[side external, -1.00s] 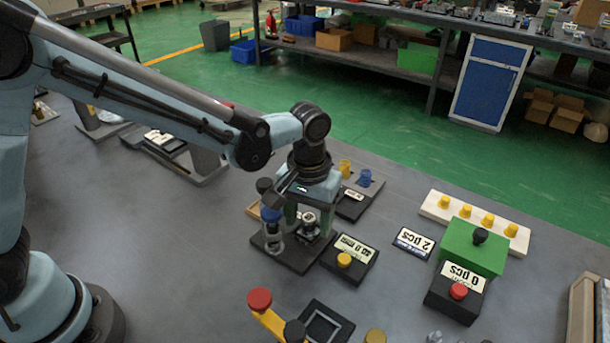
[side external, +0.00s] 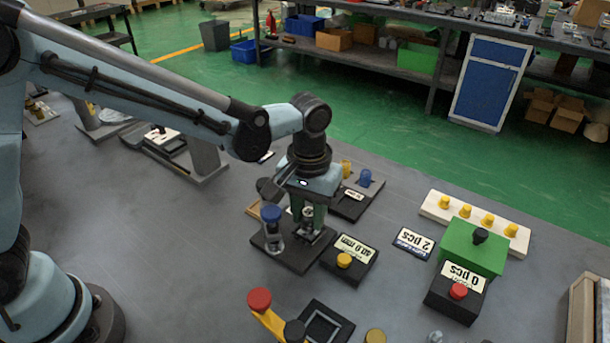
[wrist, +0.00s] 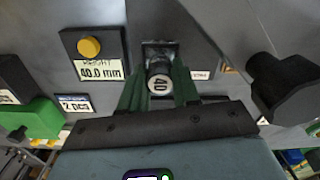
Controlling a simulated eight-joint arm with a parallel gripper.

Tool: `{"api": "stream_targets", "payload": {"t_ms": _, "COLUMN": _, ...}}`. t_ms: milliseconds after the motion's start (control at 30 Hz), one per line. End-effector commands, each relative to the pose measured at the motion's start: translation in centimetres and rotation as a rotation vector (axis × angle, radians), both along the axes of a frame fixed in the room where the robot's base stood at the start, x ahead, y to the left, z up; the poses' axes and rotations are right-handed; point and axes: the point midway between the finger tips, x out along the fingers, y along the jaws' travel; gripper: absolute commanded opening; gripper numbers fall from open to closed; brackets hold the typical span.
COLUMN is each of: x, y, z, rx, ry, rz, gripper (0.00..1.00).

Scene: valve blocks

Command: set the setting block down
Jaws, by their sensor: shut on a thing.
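The setting block (wrist: 159,84), a short metal cylinder marked 40, sits between the green fingers of my gripper (wrist: 160,92) in the wrist view. In the side view my gripper (side external: 308,213) points down over the dark gauge base (side external: 290,256), shut on the block (side external: 308,211). The block looks close above the base's right part; I cannot tell whether they touch. A display box (side external: 348,257) with a yellow button reads 40.0 mm.
Right of the display lie a 2 pcs sign (side external: 412,242), a green box (side external: 473,246) and a 0 pcs counter (side external: 456,292) with a red button. A white rack (side external: 474,223) holds several yellow pieces. A dark tray with a blue piece (side external: 364,178) stands behind my gripper.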

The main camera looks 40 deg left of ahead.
Motion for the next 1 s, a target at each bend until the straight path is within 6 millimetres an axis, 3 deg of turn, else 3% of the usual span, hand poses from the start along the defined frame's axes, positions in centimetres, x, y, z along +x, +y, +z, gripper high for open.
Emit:
{"api": "stream_targets", "payload": {"t_ms": 200, "x": -0.3, "y": -0.2, "z": 3.1, "rx": 0.000, "ry": 0.001, "rz": -0.002, "gripper": 0.00}}
{"api": "stream_targets", "payload": {"t_ms": 500, "x": -5.4, "y": -3.8, "z": 6.6, "rx": 0.000, "ry": 0.000, "rz": -0.006, "gripper": 0.00}}
{"api": "stream_targets", "payload": {"t_ms": 700, "x": -7.8, "y": -5.5, "z": 8.4, "rx": 0.000, "ry": 0.000, "rz": -0.004, "gripper": 0.00}}
{"api": "stream_targets", "payload": {"t_ms": 1000, "x": -9.4, "y": -6.6, "z": 9.8, "rx": 0.000, "ry": 0.000, "rz": -0.001, "gripper": 0.00}}
